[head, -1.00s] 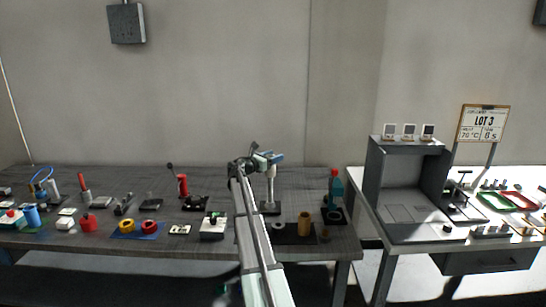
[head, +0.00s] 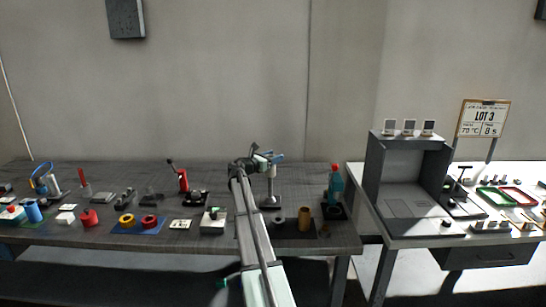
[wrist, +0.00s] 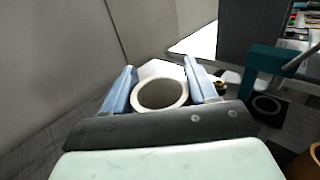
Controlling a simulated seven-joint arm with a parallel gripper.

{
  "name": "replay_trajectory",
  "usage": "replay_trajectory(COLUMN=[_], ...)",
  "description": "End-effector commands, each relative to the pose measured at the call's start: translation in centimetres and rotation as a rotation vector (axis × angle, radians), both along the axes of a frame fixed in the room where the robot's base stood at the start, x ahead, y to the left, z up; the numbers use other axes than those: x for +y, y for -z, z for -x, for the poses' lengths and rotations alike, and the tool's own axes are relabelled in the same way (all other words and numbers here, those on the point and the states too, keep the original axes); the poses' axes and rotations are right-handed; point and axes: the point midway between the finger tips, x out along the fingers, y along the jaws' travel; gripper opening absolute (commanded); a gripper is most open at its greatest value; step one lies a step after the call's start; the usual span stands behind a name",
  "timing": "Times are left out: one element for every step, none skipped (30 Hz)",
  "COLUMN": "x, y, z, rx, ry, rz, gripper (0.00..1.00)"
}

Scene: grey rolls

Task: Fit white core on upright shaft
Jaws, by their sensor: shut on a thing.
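My gripper (head: 266,158) is over the table, right of centre. In the wrist view its two blue fingers (wrist: 162,88) are shut on the white core (wrist: 148,94), a short hollow tube seen from above with its open end up. In the head view the upright shaft (head: 271,192) stands pale on a small dark base, directly below my gripper. A wider pale part shows just under the fingers, at the shaft's top. I cannot tell whether the core is around the shaft or just above it. The wrist view does not show the shaft.
A white box (head: 213,222) and a red upright handle (head: 183,181) stand to the left. A grey open cabinet (head: 405,180) stands on the right table.

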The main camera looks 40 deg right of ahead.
Motion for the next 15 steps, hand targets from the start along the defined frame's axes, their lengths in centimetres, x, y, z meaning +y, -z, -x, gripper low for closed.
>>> replay_trajectory(x=[0.0,0.0,0.0,0.0,0.0,0.0,0.0,0.0,0.0,0.0,0.0,0.0,0.0,0.0,0.0], y=[0.1,0.2,0.3,0.3,0.4,0.5,0.6,0.6,0.7,0.8,0.9,1.0,1.1,1.1,1.2], z=[0.0,0.0,0.0,0.0,0.0,0.0,0.0,0.0,0.0,0.0,0.0,0.0,0.0,0.0,0.0], rx=[0.000,0.000,0.000,0.000,0.000,0.000,0.000,0.000,0.000,0.000,0.000,0.000,0.000,0.000,0.000], ry=[0.000,0.000,0.000,0.000,0.000,0.000,0.000,0.000,0.000,0.000,0.000,0.000,0.000,0.000,0.000], rz=[0.000,0.000,0.000,0.000,0.000,0.000,0.000,0.000,0.000,0.000,0.000,0.000,0.000,0.000,0.000], gripper=[0.27,0.27,0.27,0.27,0.27,0.27,0.27,0.27,0.27,0.27,0.27,0.27,0.27,0.27,0.27])
